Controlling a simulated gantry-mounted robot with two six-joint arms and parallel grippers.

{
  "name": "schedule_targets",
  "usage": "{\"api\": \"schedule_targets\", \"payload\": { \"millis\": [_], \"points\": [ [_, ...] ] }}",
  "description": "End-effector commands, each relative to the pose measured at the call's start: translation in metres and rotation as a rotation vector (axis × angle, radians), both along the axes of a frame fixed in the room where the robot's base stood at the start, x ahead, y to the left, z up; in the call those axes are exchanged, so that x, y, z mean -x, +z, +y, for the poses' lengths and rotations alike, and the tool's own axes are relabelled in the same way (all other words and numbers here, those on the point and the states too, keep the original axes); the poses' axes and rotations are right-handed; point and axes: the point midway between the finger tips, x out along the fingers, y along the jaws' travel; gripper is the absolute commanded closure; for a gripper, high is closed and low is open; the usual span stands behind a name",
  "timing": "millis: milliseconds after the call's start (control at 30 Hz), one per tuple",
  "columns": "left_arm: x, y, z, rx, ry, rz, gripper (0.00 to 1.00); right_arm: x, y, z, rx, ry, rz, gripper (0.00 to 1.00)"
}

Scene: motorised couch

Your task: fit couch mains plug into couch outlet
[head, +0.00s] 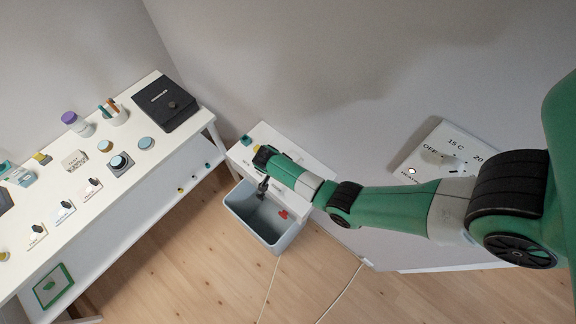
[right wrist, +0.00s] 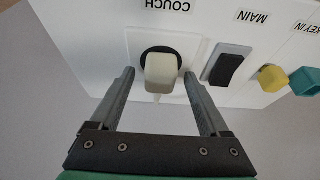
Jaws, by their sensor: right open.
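The cream couch mains plug (right wrist: 160,72) is at the round black couch outlet (right wrist: 146,54), under the upside-down COUCH label in the right wrist view. Its body overlaps the outlet; I cannot tell how deep it sits. My right gripper (right wrist: 158,88) is open, with one finger on each side of the plug and visible gaps between. In the head view my right gripper (head: 260,160) is at the low white unit (head: 295,146), and the plug is hidden there. My left gripper is not in view.
Beside the outlet are a black MAIN switch (right wrist: 227,66), a yellow part (right wrist: 271,78) and a teal key (right wrist: 305,81). A grey-blue bin (head: 277,240) stands below my right arm. A white table (head: 118,200) with several items is at left; a heating panel (head: 436,152) is at right.

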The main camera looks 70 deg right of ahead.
Motion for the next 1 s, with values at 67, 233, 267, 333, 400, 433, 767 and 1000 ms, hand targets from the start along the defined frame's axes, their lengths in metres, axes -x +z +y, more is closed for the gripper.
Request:
{"api": "schedule_targets", "payload": {
  "millis": [67, 233, 267, 333, 400, 433, 767, 1000],
  "points": [
    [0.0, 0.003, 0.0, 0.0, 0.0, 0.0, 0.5, -0.001, 0.006, 0.001, 0.0, 0.0, -0.001, 0.21],
    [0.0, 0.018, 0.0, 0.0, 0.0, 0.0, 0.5, -0.005, 0.033, 0.011, 0.001, 0.002, -0.003, 0.21],
    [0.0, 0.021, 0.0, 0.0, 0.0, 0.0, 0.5, -0.006, 0.039, 0.013, 0.002, 0.003, -0.004, 0.21],
    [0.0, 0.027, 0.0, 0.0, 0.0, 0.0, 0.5, -0.008, 0.054, 0.019, 0.002, 0.002, -0.004, 0.21],
    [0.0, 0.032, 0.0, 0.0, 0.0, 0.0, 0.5, -0.011, 0.068, 0.025, 0.001, 0.002, -0.003, 0.21],
    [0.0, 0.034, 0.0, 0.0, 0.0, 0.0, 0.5, -0.012, 0.074, 0.027, 0.002, 0.003, -0.004, 0.21],
    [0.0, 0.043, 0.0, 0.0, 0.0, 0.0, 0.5, -0.016, 0.107, 0.041, 0.0, 0.0, -0.001, 0.21],
    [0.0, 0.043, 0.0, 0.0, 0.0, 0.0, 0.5, -0.016, 0.107, 0.041, 0.0, 0.0, 0.0, 0.21]
  ]
}}
